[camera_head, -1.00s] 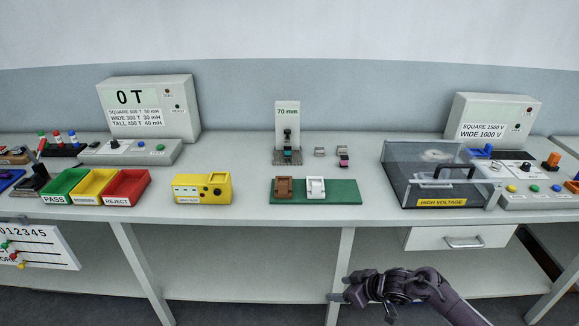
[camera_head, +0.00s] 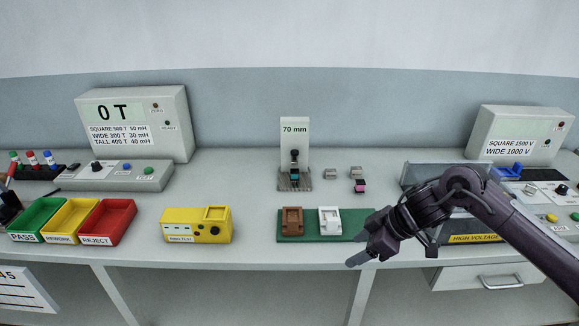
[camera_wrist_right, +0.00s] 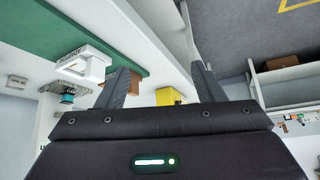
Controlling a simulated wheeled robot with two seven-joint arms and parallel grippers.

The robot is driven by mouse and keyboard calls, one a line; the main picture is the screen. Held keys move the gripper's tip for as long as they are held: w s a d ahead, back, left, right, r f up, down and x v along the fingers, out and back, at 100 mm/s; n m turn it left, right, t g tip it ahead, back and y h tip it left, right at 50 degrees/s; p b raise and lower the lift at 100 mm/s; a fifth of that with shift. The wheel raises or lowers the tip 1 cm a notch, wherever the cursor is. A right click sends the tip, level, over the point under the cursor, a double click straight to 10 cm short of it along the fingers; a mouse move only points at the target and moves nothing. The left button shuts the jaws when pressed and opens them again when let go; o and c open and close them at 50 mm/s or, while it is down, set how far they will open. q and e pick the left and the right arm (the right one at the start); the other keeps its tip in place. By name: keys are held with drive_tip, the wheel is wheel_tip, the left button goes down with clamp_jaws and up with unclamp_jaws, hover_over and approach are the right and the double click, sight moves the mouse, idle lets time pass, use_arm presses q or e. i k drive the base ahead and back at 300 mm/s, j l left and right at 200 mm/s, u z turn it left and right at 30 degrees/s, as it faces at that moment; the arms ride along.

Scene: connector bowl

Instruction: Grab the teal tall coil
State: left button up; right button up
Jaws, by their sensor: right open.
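A small teal coil (camera_head: 295,174) sits in the grey fixture under the "70 mm" sign, at the back middle of the table. Its height is hard to judge at this size. Teal also shows in the right wrist view (camera_wrist_right: 68,98), beyond the white block. My left gripper is not in view.
A green board (camera_head: 300,236) with a brown and a white block lies in front of the fixture. A pink-and-black piece (camera_head: 360,186) and two small grey pieces lie right of it. A yellow tester (camera_head: 196,225) stands left. My right arm partly covers the high-voltage box (camera_head: 475,239).

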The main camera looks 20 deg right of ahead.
sight(294, 172)
drive_tip(key=i, duration=1.4)
